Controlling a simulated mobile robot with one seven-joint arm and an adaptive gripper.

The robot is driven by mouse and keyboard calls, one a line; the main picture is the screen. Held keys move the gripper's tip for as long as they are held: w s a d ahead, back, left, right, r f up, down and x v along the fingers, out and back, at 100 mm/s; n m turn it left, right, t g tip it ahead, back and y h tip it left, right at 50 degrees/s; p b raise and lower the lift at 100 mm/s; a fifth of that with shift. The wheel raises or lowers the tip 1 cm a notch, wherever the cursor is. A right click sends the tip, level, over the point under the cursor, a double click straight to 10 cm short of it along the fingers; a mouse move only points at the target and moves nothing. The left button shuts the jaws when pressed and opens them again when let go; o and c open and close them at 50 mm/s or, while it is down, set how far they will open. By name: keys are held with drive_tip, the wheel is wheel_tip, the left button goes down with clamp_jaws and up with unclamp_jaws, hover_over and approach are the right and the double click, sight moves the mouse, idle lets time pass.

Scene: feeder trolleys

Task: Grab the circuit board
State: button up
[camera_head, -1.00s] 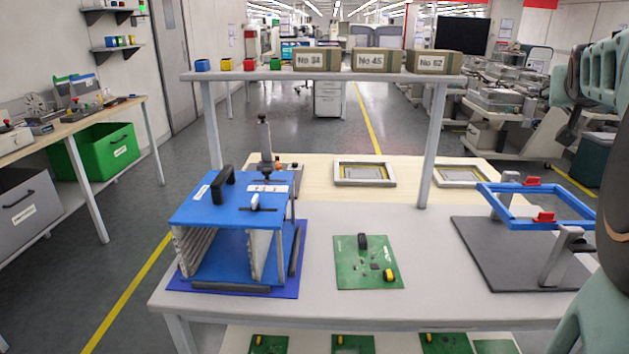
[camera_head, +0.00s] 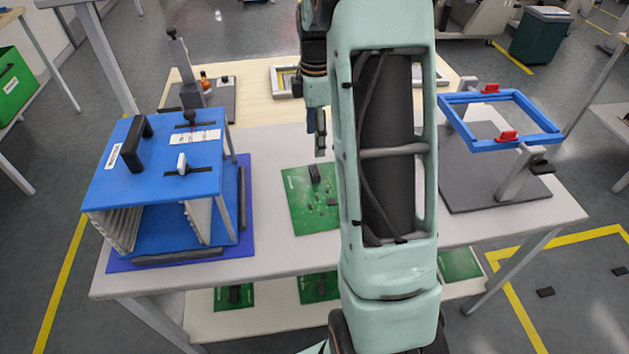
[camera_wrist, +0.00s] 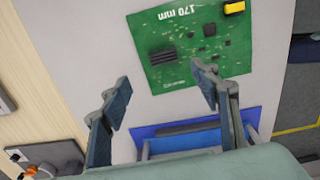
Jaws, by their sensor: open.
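A green circuit board (camera_head: 311,200) lies flat on the grey table, partly hidden behind my arm in the head view. In the wrist view the circuit board (camera_wrist: 190,45) shows the marking "170 mm", a black block, several dark chips and a yellow part at one corner. My gripper (camera_head: 319,140) is above the table near the board's far edge in the head view. In the wrist view my gripper (camera_wrist: 160,103) is open and empty, its two fingers spread apart, with the board beyond the fingertips and not between them.
A blue rack (camera_head: 160,160) with a black handle stands left on a blue mat. A blue frame (camera_head: 458,110) on a stand is at the right. More green boards (camera_head: 232,297) lie on the lower shelf. Bare tabletop (camera_head: 265,165) separates the rack and board.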

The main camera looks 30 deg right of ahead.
sight(316, 169)
drive_tip(key=f, duration=1)
drive_tip(key=shift+s+a+f, duration=0.1)
drive_tip(key=shift+s+f, duration=0.15)
drive_tip(key=shift+c, duration=0.3)
drive_tip(key=shift+r, duration=0.1)
clamp_jaws()
